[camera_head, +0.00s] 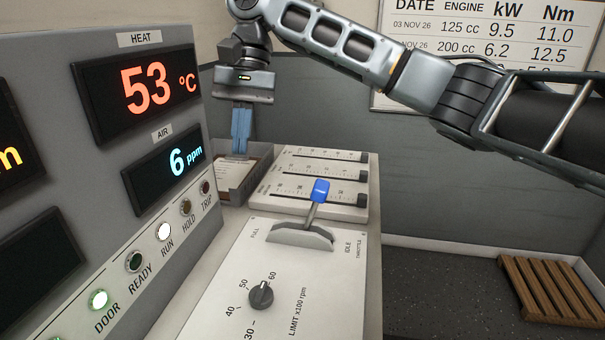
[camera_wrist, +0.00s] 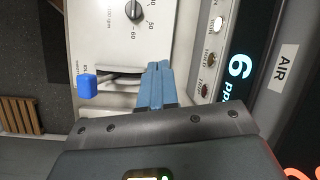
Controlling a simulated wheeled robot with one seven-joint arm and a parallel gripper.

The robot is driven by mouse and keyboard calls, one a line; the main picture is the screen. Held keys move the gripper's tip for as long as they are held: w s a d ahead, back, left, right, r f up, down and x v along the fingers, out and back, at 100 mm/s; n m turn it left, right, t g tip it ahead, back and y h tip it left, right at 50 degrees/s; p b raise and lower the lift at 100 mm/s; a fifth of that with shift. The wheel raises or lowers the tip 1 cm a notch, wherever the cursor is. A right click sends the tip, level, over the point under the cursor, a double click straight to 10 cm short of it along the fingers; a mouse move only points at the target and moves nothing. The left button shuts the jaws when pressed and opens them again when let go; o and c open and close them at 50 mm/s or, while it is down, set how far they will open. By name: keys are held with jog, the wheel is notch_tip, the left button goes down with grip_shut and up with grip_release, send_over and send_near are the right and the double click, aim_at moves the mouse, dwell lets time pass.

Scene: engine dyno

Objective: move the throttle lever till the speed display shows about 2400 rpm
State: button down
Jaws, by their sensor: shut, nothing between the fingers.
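The throttle lever has a blue knob (camera_head: 320,190) on a metal stalk that rises from a pale slotted base between the labels FULL at left and IDLE at right. It leans toward the IDLE side. The knob also shows in the wrist view (camera_wrist: 88,86), left of my fingers. My gripper (camera_head: 241,155) points down beyond the lever and to its left, apart from it. Its blue fingers (camera_wrist: 155,86) are shut and empty. A display at the left edge (camera_head: 10,150) shows only a yellow "m"; its reading is cut off, and whether it is the speed display I cannot tell.
The limit dial (camera_head: 261,295) is in front of the lever. A slider panel (camera_head: 318,180) and an open tray (camera_head: 245,180) lie behind it. The display panel (camera_head: 60,75) rises at left; its RUN (camera_head: 163,231) and DOOR (camera_head: 99,299) lamps are lit. A wooden pallet (camera_head: 550,290) lies at right.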

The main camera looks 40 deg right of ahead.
jog(key=d+r+m+h, duration=0.2)
jog(key=d+m+h, duration=0.1)
jog(key=d+h, duration=0.2)
jog(key=s+d+f, duration=0.4)
jog(key=f, duration=0.6)
jog(key=shift+s+d+f+m+h, duration=0.2)
jog(key=shift+d+f+m+h, duration=0.05)
jog(key=shift+m+h, duration=0.05)
jog(key=shift+p, duration=0.3)
jog(key=shift+s+d+f+t+y+p, duration=0.1)
jog(key=shift+s+d+t+y+p, duration=0.2)
jog(key=shift+s+d+y+p, duration=0.25)
jog(key=shift+a, duration=0.1)
